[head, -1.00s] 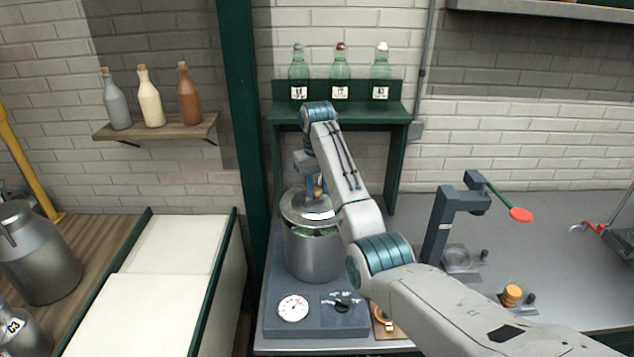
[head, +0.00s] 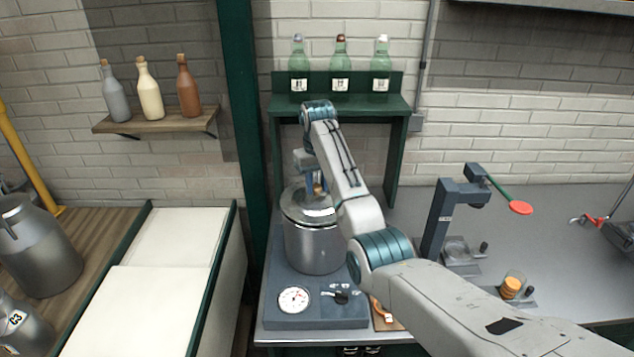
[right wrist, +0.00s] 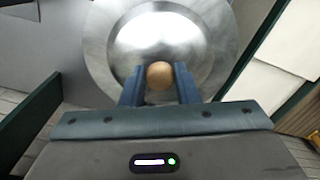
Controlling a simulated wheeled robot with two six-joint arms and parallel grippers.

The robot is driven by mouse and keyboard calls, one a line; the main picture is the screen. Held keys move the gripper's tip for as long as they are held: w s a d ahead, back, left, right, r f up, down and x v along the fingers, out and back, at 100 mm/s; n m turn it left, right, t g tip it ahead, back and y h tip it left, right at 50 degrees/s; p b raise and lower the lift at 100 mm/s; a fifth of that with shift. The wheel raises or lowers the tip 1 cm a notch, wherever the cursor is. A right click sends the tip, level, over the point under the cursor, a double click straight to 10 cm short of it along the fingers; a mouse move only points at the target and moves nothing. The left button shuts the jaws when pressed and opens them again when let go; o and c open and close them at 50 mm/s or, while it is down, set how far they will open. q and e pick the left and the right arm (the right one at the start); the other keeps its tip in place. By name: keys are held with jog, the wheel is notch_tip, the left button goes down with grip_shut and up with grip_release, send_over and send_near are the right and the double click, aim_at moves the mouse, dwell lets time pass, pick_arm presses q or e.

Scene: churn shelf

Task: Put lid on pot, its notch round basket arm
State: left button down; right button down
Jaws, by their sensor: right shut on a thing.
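The steel pot (head: 312,248) stands on the blue-grey heater base (head: 318,308). The shiny lid (head: 308,208) sits at the pot's mouth and looks about level, with no clear gap at its front edge. My right gripper (head: 318,188) is over the pot, shut on the lid's round wooden knob. In the right wrist view the knob (right wrist: 160,76) is between the two blue fingers, with the lid (right wrist: 165,30) behind it. The lid's notch and the basket arm cannot be made out. My left gripper is not in view.
A dial gauge (head: 294,299) and a black knob (head: 341,297) are on the base's front. A green shelf (head: 340,107) with several bottles stands behind the pot. A grey press (head: 441,222) with a red-ended lever stands to the right.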

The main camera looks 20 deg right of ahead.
jog(key=shift+f, duration=0.2)
jog(key=shift+f, duration=0.1)
dwell(0.4)
jog(key=shift+f, duration=0.2)
jog(key=c, duration=1)
grip_release()
jog(key=shift+c, duration=0.2)
jog(key=shift+s+f, duration=0.1)
